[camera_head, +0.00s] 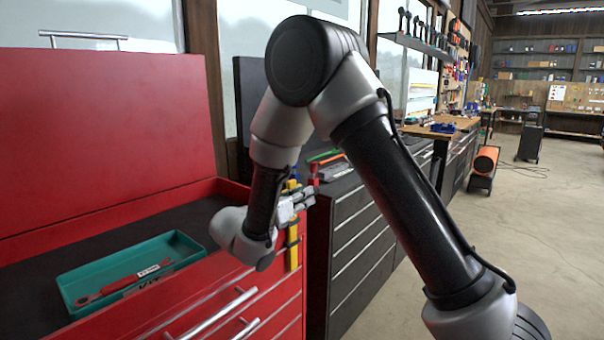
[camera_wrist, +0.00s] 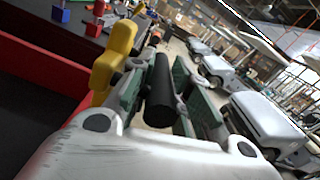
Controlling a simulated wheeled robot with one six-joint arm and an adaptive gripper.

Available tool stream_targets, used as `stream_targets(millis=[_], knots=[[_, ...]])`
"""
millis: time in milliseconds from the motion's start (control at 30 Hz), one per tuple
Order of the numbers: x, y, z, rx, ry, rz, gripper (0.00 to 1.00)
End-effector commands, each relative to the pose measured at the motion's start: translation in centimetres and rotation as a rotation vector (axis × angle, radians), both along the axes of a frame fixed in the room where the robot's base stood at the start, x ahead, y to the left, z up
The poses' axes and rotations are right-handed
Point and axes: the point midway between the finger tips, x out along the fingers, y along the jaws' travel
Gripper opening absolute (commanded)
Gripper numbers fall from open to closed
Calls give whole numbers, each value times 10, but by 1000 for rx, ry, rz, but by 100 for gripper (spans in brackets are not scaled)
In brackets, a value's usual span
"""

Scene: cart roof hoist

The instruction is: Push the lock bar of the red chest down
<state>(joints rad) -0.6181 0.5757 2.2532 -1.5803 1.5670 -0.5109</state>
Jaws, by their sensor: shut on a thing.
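The red chest (camera_head: 110,140) stands at the left with its lid raised. A yellow upright bar (camera_head: 292,240), which looks like the lock bar, runs along the chest's front right corner; my gripper partly hides it. A yellow piece (camera_wrist: 112,60) shows just left of the fingers in the wrist view. My gripper (camera_head: 300,203) is at the bar's upper part, reaching across it from the left. In the wrist view my gripper (camera_wrist: 165,90) has a black round grip (camera_wrist: 160,95) between its green finger pads. How the grip joins the yellow bar is hidden.
A teal tray (camera_head: 180,240) with a red wrench (camera_head: 115,285) lies in the chest's top. Drawer handles (camera_head: 220,315) stick out in front. A dark cabinet (camera_head: 355,245) with tools on top stands right of the chest.

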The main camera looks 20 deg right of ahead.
Motion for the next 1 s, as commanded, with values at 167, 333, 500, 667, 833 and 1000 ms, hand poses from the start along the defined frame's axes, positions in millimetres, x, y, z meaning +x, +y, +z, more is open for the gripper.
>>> stream_targets(millis=[167,333,500,667,833,1000], knots=[[0,0,-54,-4,5,0,0],[0,0,-92,-1,2,0,0],[0,0,-117,-2,0,-1,0],[0,0,-128,0,-2,-1,0],[0,0,-131,2,1,0,0],[-1,0,-133,2,5,0,0]])
